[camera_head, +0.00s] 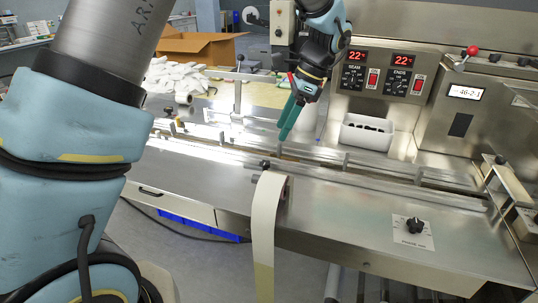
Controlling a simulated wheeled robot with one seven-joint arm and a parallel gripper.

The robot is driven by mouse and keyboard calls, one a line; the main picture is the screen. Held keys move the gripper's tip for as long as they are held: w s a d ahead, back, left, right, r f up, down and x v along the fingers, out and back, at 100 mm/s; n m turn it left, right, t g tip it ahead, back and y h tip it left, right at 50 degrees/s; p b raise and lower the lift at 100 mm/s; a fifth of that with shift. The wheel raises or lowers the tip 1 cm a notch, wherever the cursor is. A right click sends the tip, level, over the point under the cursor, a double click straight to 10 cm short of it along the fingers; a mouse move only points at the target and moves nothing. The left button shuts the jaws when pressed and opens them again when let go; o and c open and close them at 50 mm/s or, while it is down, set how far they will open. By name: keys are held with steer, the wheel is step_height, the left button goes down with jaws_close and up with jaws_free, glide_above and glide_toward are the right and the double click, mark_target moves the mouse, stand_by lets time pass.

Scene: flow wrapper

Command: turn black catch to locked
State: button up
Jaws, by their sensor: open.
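My gripper (290,118), with teal fingers, hangs over the back of the long steel bed, pointing down and left. Its fingers overlap in this view and nothing shows between them. Several small black parts could be the catch, and I cannot tell which one is. A black knob (265,165) sits at the top of the white film roll, below and left of my gripper. Another black knob (415,225) sits on a pale label plate (410,238) at the front right, its lettering too small to read. My gripper is apart from both.
Guide rails (400,183) run along the bed. A white bin (366,133) with dark items stands behind them. Control panels (380,72) and a red-knobbed lever (472,51) are at the back right. A cardboard box (200,46) is at the back left. The bed's front is largely clear.

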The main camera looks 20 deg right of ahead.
mark_target(265, 162)
steer(key=p+x, duration=0.2)
steer(key=x, duration=0.8)
steer(key=shift+a+f, duration=0.1)
jaws_close()
stand_by(0.3)
